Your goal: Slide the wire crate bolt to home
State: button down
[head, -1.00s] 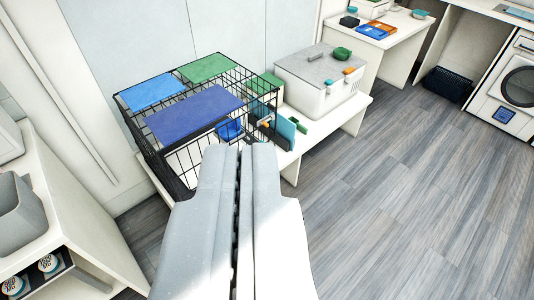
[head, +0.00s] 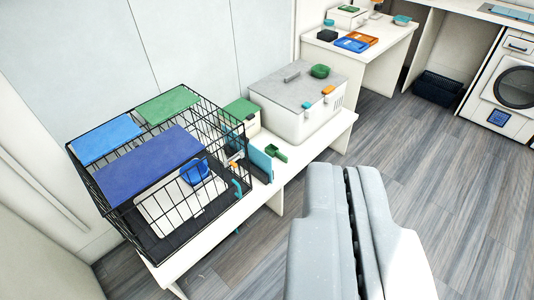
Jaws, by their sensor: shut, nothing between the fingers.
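The black wire crate (head: 150,240) stands on a white bench at the left, with blue and green panels on its top. A blue cup-like item (head: 195,172) and a white pad lie inside it. On the crate's right-hand face is a small fitting with an orange part (head: 234,165), which may be the bolt; it is too small to tell its position. A teal piece (head: 237,187) hangs just below it. My gripper (head: 345,170) is shut and empty. It is at the lower right of the picture, apart from the crate and to the right of its front.
A white lidded box (head: 300,120) with a green bowl (head: 320,71) stands on the bench (head: 287,165) beside the crate. A teal panel (head: 261,164) and a small green item (head: 276,153) lie between them. Open wooden floor (head: 470,210) is at the right.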

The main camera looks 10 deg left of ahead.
aim_at(232, 162)
jog(key=u, duration=0.1)
jog(key=i, duration=1.15)
jog(key=u, duration=0.5)
